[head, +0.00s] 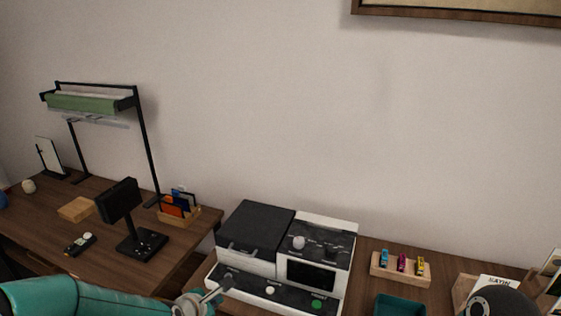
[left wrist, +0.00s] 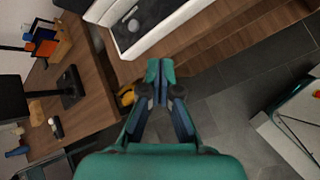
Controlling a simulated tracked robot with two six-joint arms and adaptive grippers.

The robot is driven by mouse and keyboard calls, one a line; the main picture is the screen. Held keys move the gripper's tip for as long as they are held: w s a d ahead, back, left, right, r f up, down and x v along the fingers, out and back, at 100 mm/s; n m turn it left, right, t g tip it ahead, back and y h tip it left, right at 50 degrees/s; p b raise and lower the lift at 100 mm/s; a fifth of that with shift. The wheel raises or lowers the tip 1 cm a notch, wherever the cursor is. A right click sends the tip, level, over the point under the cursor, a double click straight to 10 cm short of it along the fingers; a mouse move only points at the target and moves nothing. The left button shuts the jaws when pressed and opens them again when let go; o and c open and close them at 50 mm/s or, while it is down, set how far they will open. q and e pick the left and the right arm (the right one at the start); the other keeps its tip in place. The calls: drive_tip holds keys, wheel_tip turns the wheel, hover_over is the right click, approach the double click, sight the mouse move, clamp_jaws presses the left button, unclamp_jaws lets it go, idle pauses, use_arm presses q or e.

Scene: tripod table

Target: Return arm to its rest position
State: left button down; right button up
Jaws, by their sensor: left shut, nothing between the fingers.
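My left arm (head: 80,298) comes in from the lower left in the head view, teal and low along the bottom edge. Its gripper (head: 207,296) is at the bottom, in front of the black and white machine (head: 325,240). In the left wrist view the gripper (left wrist: 160,72) has its teal fingertips together, with nothing between them. Grey floor and the table's front edge show beyond it. I see no right gripper in either view.
The wooden table (head: 186,257) holds a black screen on a stand (head: 119,200), a card holder (head: 180,212) and a black-framed rack (head: 150,150). Right of the machine are a block with small colored items (head: 385,270) and a teal tray (head: 400,304). A yellow object (left wrist: 127,95) shows near the fingers.

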use_arm(q)
drive_tip(key=s+f+m+g, duration=0.45)
drive_tip(key=s+f, duration=0.95)
drive_tip(key=f, duration=0.4)
drive_tip(key=s+d+f+m+g, duration=0.1)
drive_tip(key=s+d+m+g, duration=0.1)
drive_tip(key=s+m, duration=0.4)
drive_tip(key=s+d+f+m+g+h, duration=0.1)
drive_tip(key=s+d+f+m, duration=0.1)
drive_tip(key=s+m, duration=0.4)
drive_tip(key=m, duration=0.5)
drive_tip(key=shift+f+g+h, duration=0.25)
drive_tip(key=shift+g+h, duration=0.05)
drive_tip(key=shift+g, duration=0.05)
drive_tip(key=shift+m, duration=0.25)
